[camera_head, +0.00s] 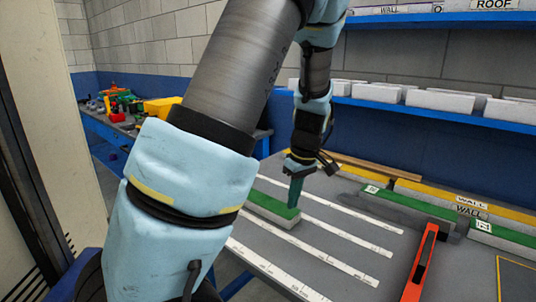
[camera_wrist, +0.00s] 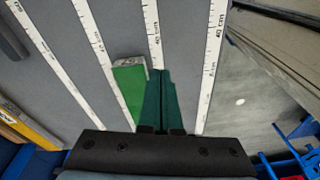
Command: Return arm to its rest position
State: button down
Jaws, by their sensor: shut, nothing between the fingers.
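My gripper (camera_head: 296,192) is shut and empty, with its dark green fingers pointing down above the grey table (camera_head: 335,207). In the wrist view my gripper's fingers (camera_wrist: 160,95) lie together with nothing between them. A green-topped block (camera_head: 271,210) lies on the table just below and beside the fingertips. The block also shows in the wrist view (camera_wrist: 129,86), partly hidden behind the fingers. I cannot tell whether the fingertips touch it. My arm stretches across the middle of the head view and hides part of the scene.
White ruler strips (camera_head: 342,233) run across the table. A red-orange level (camera_head: 421,262) lies at the right, near green and yellow panels (camera_head: 437,195) labelled WALL. Blue shelves (camera_head: 440,112) with white blocks hang behind. A side table (camera_head: 100,122) with colourful items stands at the left.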

jog(key=s+a+r+m, duration=0.1)
jog(key=s+a+m, duration=0.3)
jog(key=a, duration=0.4)
jog(key=s+a+r+m+h, duration=0.1)
jog(key=s+a+m, duration=0.3)
jog(key=a, duration=0.4)
jog(key=shift+s+r+t+h, duration=0.3)
jog(key=shift+s+r, duration=0.15)
jog(key=shift+s, duration=0.25)
